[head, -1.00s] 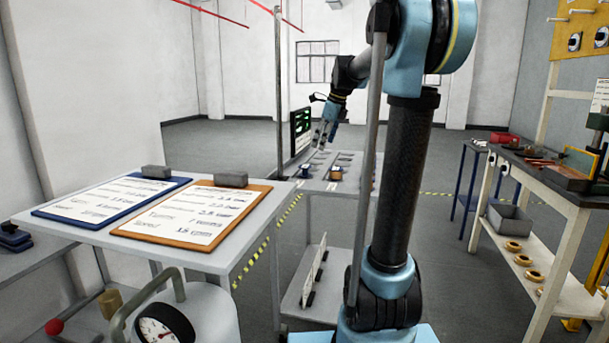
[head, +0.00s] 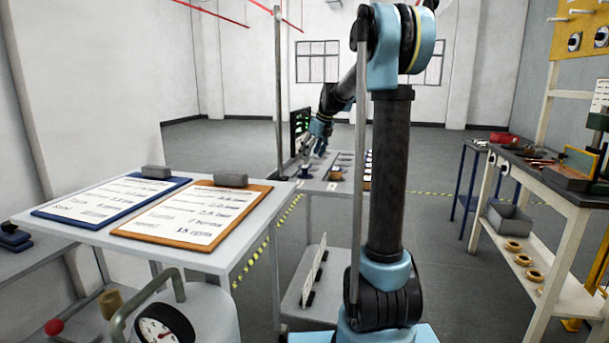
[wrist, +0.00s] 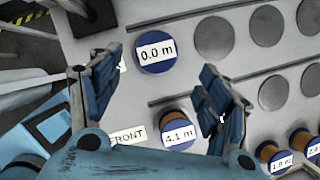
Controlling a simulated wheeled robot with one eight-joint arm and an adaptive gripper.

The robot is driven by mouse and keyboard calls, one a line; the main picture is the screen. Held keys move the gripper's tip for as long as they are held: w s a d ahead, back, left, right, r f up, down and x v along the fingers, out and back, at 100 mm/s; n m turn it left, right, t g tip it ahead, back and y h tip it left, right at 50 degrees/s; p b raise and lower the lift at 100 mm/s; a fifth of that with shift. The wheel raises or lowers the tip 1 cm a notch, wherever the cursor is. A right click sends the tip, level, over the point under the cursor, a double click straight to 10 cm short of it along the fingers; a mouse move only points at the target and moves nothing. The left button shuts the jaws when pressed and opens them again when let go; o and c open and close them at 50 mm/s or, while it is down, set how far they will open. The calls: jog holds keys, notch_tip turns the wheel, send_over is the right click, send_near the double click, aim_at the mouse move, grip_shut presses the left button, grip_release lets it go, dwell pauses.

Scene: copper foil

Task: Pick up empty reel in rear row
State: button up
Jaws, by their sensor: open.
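The empty reel (wrist: 156,52), dark blue with a white label reading 0.0 m, stands on the grey rack top in the wrist view. My gripper (wrist: 164,78) is open and empty, its two blue fingers on either side of the picture, with the reel between and beyond the tips. A reel marked 4.1 m (wrist: 178,134), with copper foil showing at its rim, sits nearer, beside a FRONT label. In the head view my gripper (head: 308,151) hangs over the left part of the cart top (head: 316,186). A small dark blue reel (head: 303,172) shows just below it.
More copper-wound reels (wrist: 280,160) stand at the lower right of the wrist view. Several flat grey discs (wrist: 214,37) mark places without reels. In the head view a thin upright post (head: 279,100) and a dark screen (head: 299,128) stand beside the cart.

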aim_at(306, 166)
jog(key=shift+a+x, duration=0.15)
jog(key=shift+x, duration=1.75)
jog(key=shift+a+x, duration=0.15)
jog(key=shift+x, duration=1.75)
jog(key=shift+s, duration=0.1)
jog(key=c, duration=1.1)
